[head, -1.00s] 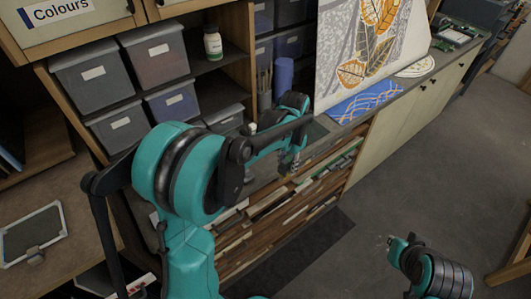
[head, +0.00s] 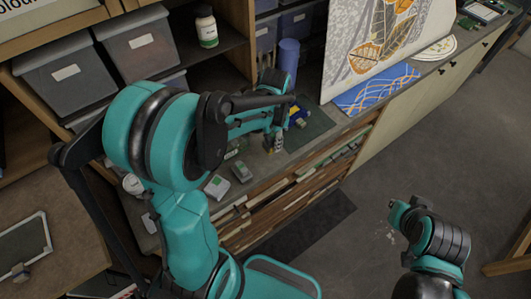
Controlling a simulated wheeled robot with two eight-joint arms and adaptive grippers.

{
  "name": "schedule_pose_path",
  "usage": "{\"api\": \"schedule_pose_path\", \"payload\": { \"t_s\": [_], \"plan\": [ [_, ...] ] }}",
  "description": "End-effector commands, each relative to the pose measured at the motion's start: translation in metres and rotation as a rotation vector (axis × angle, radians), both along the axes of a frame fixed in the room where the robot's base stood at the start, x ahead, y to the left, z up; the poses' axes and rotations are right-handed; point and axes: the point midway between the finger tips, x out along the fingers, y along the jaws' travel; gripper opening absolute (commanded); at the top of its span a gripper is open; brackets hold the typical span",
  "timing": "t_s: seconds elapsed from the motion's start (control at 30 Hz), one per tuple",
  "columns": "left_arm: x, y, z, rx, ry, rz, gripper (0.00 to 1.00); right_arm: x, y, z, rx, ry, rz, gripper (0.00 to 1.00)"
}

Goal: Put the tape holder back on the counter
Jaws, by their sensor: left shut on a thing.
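My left gripper (head: 277,143) is low over the front part of the grey counter (head: 255,168), close to its front edge. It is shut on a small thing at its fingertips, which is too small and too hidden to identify. A small blue and yellow thing (head: 299,115) shows just right of the gripper, by a dark green mat (head: 315,126). I cannot tell whether either of these is the tape holder. My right gripper (head: 397,222) is at the lower right, over the floor and away from the counter; its fingers are unclear.
Small items, including a grey-green box (head: 241,171) and a pale box (head: 217,186), lie on the counter left of the gripper. A blue cylinder (head: 289,55) stands behind. Open shelving is below.

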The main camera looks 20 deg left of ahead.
Motion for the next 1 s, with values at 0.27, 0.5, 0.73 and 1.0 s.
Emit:
{"api": "schedule_pose_path", "payload": {
  "t_s": [0.27, 0.5, 0.73, 1.0],
  "plan": [
    [-0.023, 0.016, -0.020, 0.000, 0.000, 0.000, 0.00, 0.000, 0.000, -0.003, 0.000, 0.000, 0.000, 0.00],
    [-0.023, 0.016, -0.053, 0.000, 0.000, -0.001, 0.00, 0.000, 0.000, -0.010, 0.000, 0.000, 0.000, 0.00],
    [-0.023, 0.016, -0.057, 0.000, 0.000, 0.000, 0.00, 0.000, 0.000, -0.010, 0.000, 0.000, 0.000, 0.00],
    [-0.023, 0.016, -0.060, 0.000, 0.000, 0.000, 0.45, 0.000, 0.000, -0.013, 0.000, 0.000, 0.000, 0.00]
  ]
}}
